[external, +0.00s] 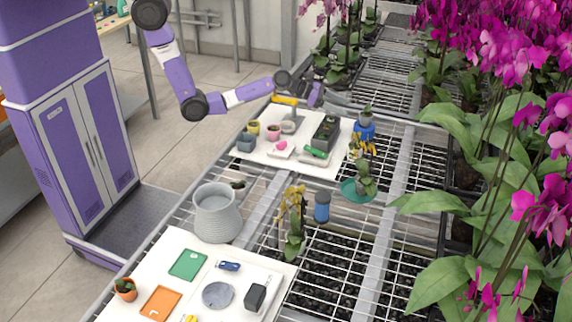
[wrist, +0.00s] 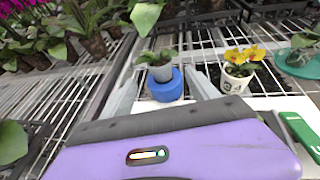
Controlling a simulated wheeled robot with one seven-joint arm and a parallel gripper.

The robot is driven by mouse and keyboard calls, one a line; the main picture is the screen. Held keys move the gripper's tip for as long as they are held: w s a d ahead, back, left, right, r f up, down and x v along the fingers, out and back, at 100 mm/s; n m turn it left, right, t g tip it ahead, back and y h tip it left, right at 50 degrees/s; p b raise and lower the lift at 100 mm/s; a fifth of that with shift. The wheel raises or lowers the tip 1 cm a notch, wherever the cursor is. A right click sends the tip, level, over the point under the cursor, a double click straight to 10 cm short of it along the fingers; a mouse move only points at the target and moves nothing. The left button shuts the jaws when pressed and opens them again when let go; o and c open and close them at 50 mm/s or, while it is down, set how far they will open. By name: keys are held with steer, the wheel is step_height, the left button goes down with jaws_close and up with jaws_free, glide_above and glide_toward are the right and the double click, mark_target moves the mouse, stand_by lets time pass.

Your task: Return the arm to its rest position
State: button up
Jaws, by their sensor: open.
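My purple and white arm (external: 240,95) reaches out from my purple body over the far part of the bench. My gripper (external: 345,101) is at its end, above the far white board. In the wrist view my gripper (wrist: 160,76) shows two grey fingers spread apart, with nothing held between them.
The far white board (external: 258,156) bears small pots and a black tray (external: 325,132). A white pot with yellow flowers (wrist: 238,70) stands right of the blue holder. A ribbed grey pot (external: 215,215) stands nearer. Magenta orchids (external: 500,50) crowd the right side.

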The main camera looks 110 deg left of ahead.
steer(key=shift+s+d+r, duration=0.15)
steer(key=shift+s+r, duration=0.1)
steer(key=shift+s, duration=0.35)
